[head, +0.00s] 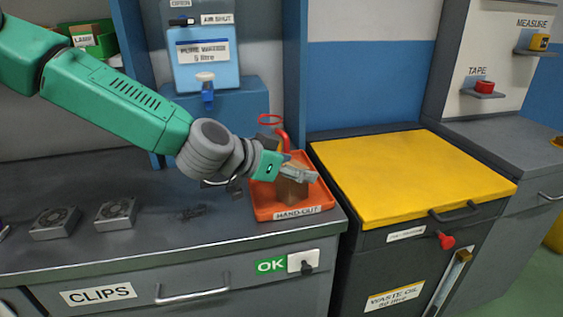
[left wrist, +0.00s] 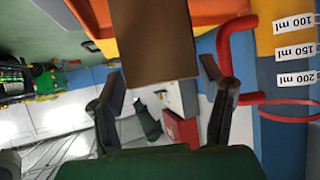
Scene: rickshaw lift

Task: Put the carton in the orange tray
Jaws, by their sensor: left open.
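The brown carton (head: 289,191) stands in the orange tray (head: 262,206) labelled HAND-OUT, at the right end of the grey counter. In the left wrist view, the carton (left wrist: 155,40) is at the top centre, with the orange tray (left wrist: 222,10) behind it. My left gripper (head: 299,173) is over the tray and hides the carton's upper part in the head view. Its fingers (left wrist: 160,78) are open, one on each side of the carton's near end, with gaps showing. My right gripper is in neither view.
A red pipe with a ring (head: 272,122) rises at the tray's back, close to my gripper. A blue water container (head: 205,68) stands behind. Fans (head: 116,213) lie on the counter at left. A yellow-lidded waste oil bin (head: 400,175) is at right.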

